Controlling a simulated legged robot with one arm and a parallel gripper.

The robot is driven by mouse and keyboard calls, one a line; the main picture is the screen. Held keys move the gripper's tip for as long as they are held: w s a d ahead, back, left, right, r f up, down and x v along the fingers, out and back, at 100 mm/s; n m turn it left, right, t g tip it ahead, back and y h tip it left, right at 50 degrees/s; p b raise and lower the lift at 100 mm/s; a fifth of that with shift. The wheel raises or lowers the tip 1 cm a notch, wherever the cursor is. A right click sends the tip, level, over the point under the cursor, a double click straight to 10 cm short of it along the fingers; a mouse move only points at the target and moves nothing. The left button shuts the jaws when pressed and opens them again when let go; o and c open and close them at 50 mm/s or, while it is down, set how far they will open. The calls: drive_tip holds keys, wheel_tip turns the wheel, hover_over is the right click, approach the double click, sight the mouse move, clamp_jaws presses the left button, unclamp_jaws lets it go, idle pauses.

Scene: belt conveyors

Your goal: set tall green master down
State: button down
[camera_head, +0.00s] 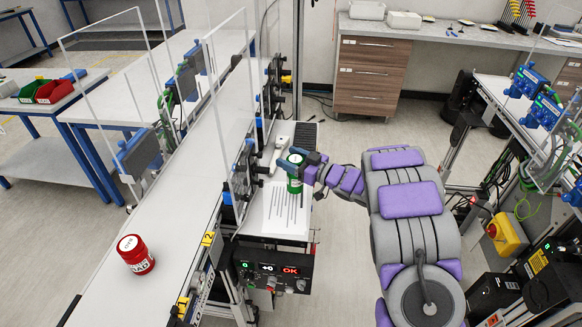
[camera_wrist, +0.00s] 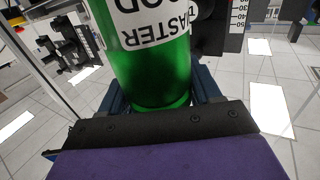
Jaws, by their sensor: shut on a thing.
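The tall green master (camera_head: 294,178) is a green cylinder with a white label and a white top. My gripper (camera_head: 297,160) is shut on it and holds it upright over the small side platform beside the belt. In the wrist view the green master (camera_wrist: 155,75) fills the upper middle, with its label reading upside down. My gripper's fingers (camera_wrist: 160,105) show on both sides of its lower part. I cannot tell whether its base touches the platform. A white printed sheet (camera_head: 286,210) lies on the platform just in front of it.
A red jar (camera_head: 135,254) with a white top stands on the white conveyor belt (camera_head: 120,298) at left. Clear upright panels (camera_head: 222,110) stand between belt and platform. A control box (camera_head: 272,269) with an OK display sits below the platform's front edge. Red and green bins (camera_head: 52,91) are far left.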

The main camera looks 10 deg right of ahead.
sight(294, 187)
drive_tip(key=shift+w+d, duration=0.45)
drive_tip(key=shift+w, duration=0.15)
drive_tip(key=shift+d+f, duration=0.1)
drive_tip(key=shift+f, duration=0.1)
drive_tip(key=f+b, duration=0.1)
drive_tip(key=f, duration=0.2)
drive_tip(key=shift+a+f+b, duration=0.15)
drive_tip(key=shift+a+b, duration=0.05)
drive_tip(key=shift+b, duration=0.15)
drive_tip(key=shift+c, duration=1.1)
unclamp_jaws()
